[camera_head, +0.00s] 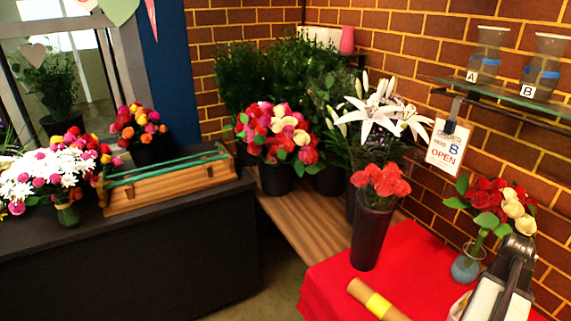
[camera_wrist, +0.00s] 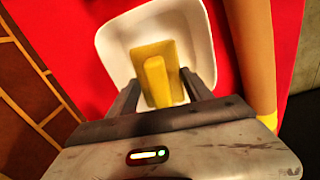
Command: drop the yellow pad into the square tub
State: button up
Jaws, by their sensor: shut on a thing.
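In the wrist view, my gripper (camera_wrist: 160,88) is shut on the yellow pad (camera_wrist: 168,52), a flat block with a raised yellow bar between my two dark fingers. The white square tub (camera_wrist: 118,42) lies beyond the pad, on red cloth. In this view the pad overlaps the inside of the tub; how high it is above the tub's floor I cannot tell. My fingers cover part of the tub's near side. In the head view, my arm is at the lower right and the pad is not visible.
A tan paper roll with a yellow band (camera_head: 378,305) lies on the red-covered table (camera_head: 335,273); the roll (camera_wrist: 258,50) runs right of the tub in the wrist view. A dark vase of red flowers (camera_head: 371,235) and a glass vase of roses (camera_head: 467,266) stand nearby.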

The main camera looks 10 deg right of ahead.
jog(key=o, duration=1.6)
jog(key=shift+r, duration=0.1)
notch_tip(320, 180, up, 8)
jog(key=p, duration=0.8)
